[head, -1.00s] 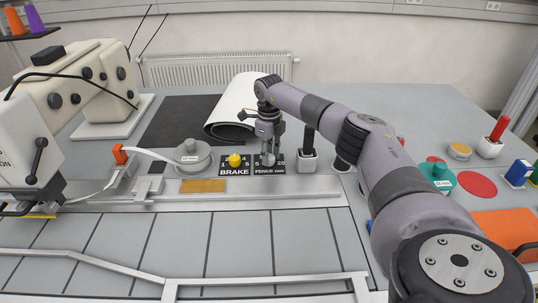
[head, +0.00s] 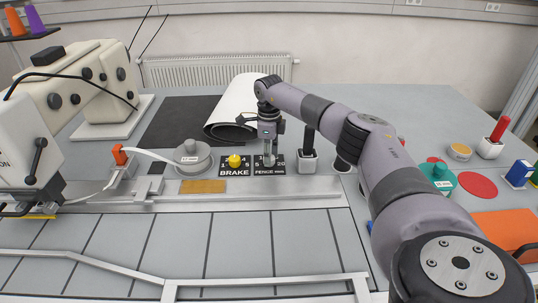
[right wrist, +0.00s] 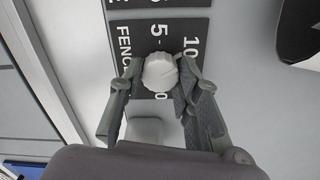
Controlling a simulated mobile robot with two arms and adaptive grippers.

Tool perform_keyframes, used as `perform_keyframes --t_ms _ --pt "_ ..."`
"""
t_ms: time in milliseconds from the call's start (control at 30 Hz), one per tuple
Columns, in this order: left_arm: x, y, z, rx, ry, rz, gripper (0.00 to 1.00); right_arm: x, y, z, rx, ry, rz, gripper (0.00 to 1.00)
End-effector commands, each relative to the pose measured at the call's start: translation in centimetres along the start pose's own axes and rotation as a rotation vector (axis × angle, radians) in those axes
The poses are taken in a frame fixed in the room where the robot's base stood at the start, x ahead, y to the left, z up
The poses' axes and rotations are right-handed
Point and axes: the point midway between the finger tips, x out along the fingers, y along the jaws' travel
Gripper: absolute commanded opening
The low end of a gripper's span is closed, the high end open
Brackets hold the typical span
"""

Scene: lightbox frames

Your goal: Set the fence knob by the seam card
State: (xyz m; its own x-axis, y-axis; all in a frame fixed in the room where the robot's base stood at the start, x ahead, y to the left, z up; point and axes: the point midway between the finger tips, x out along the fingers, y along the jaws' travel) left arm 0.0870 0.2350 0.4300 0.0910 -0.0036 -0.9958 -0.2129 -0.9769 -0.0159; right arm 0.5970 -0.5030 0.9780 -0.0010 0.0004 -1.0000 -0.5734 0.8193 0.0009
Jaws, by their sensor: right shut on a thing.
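The fence knob (right wrist: 160,72) is pale and ribbed, with a thin line on its top. It sits on the black fence dial plate (head: 277,171), whose printed scale shows 5, 10 and 20. My right gripper (head: 269,160) reaches down onto the knob from above. In the right wrist view its two fingers (right wrist: 157,80) are shut on the knob's sides. The fingers hide much of the knob in the head view. I cannot make out a seam card for certain. My left gripper is not in view.
The brake dial with a yellow knob (head: 234,161) stands close left of the fence dial. A black-handled lever block (head: 308,160) stands close on the right. A tape reel (head: 192,158) and a white roll (head: 231,110) are nearby. Grey table panels in front are clear.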

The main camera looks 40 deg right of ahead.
Motion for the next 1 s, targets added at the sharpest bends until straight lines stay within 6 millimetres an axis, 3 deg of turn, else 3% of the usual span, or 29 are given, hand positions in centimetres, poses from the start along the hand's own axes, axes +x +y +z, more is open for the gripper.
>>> perform_keyframes --t_ms 67,100,367,767,1000 --pt "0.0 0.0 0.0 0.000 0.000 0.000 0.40 -0.1 -0.1 0.0 0.002 -0.002 -0.003 0.03" --pt "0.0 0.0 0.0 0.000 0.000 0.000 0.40 -0.1 -0.1 0.0 0.002 -0.002 -0.003 0.32" --pt "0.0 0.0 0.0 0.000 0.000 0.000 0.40 -0.1 -0.1 0.0 0.002 -0.001 -0.002 0.50" --pt "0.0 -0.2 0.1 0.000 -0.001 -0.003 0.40 -0.7 -0.1 0.0 0.002 -0.002 -0.002 0.51" --pt "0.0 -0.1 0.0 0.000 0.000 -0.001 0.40 -5.0 -0.1 0.1 0.002 -0.005 -0.004 0.51"
